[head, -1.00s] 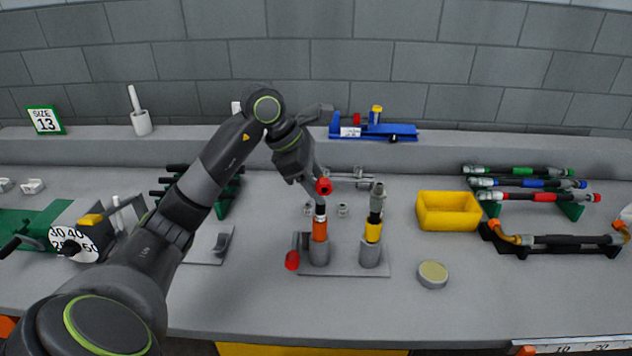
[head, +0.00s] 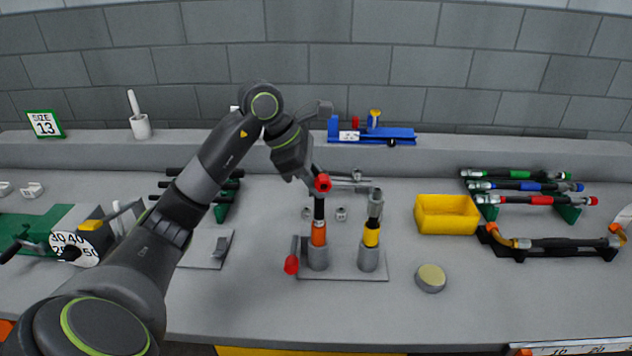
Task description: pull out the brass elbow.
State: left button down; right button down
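Brass-coloured elbows show at the left end (head: 497,236) and right end (head: 618,230) of a black hose (head: 562,241) lying on a black stand at the right. My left gripper (head: 345,183) is over the bench near the middle, far left of that hose. It is just above an upright black hose with an orange band (head: 319,233) in the left grey socket (head: 318,258). A red round part (head: 322,182) shows at the gripper. Whether the fingers are open or touch the hose top is unclear. My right gripper is out of view.
A yellow-banded hose with a grey fitting (head: 373,222) stands in the right socket. A red-knobbed lever (head: 291,265) is beside the sockets. A yellow bin (head: 447,216), a round tin (head: 431,278) and a rack of coloured hoses (head: 530,186) stand right.

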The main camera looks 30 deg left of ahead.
pick_arm(q)
jog(key=shift+s+d+r+p, duration=0.15)
jog(key=shift+r+p, duration=0.6)
jog(key=shift+r, duration=0.8)
